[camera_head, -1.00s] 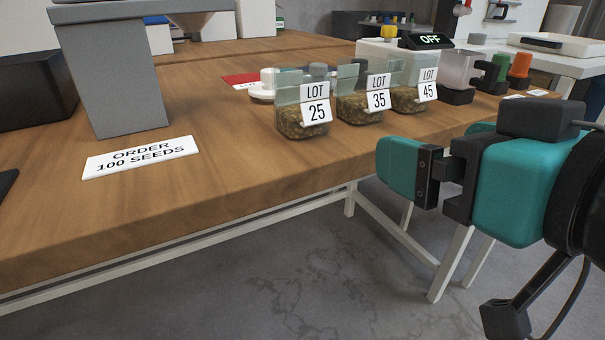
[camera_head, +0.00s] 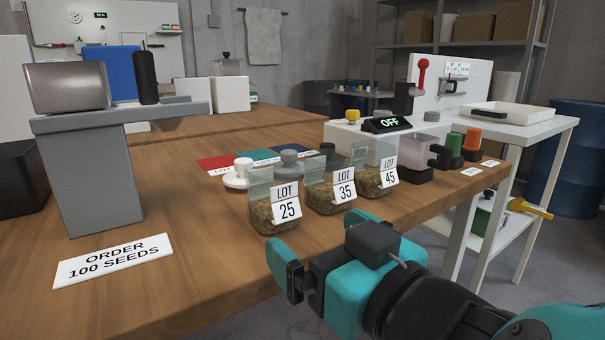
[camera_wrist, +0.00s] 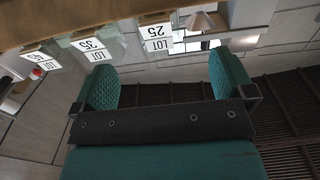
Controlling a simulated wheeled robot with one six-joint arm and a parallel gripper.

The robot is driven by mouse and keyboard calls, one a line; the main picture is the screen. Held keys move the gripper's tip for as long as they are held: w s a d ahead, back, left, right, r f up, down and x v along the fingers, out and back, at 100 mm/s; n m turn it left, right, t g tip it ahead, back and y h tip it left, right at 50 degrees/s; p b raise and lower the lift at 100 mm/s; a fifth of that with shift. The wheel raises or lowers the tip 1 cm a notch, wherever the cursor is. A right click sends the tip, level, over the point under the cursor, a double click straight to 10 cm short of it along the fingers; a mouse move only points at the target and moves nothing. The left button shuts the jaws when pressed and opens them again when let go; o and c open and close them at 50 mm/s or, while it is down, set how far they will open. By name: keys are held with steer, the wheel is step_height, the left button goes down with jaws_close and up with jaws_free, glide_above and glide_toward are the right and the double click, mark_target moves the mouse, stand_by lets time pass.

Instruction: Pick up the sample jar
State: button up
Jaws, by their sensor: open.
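No jar is marked as the sample jar, and I cannot tell which vessel it is. Three clear containers of brown seeds stand in a row near the table's front edge: LOT 25 (camera_head: 274,214), LOT 35 (camera_head: 323,196) and LOT 45 (camera_head: 369,183). A pale translucent vessel (camera_head: 408,157) stands behind them to the right, by a dark holder. My gripper (camera_head: 312,243) is open and empty, in front of the lot containers and apart from them. In the wrist view its two teal fingers (camera_wrist: 163,82) are spread, with the upside-down lot labels beyond.
An ORDER 100 SEEDS card (camera_head: 113,260) lies front left by a grey stand (camera_head: 92,180). A white machine reading OFF (camera_head: 345,133) is behind the containers. Orange (camera_head: 473,142) and green (camera_head: 455,146) pieces stand right. The table's front middle is clear.

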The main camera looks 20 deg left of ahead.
mark_target(284, 207)
steer(key=p+x, duration=0.1)
steer(key=x, duration=0.3)
steer(key=shift+w+a+p, duration=0.25)
steer(key=shift+p, duration=0.05)
steer(key=p+x, duration=0.2)
steer(key=x, duration=0.2)
steer(key=shift+w+r+p, duration=0.2)
steer(key=shift+w+p, duration=0.1)
steer(key=shift+w, duration=0.05)
steer(key=shift+w+a+f, duration=0.1)
steer(key=shift+w+a, duration=0.15)
steer(key=shift+a, duration=0.1)
steer(key=c, duration=1.1)
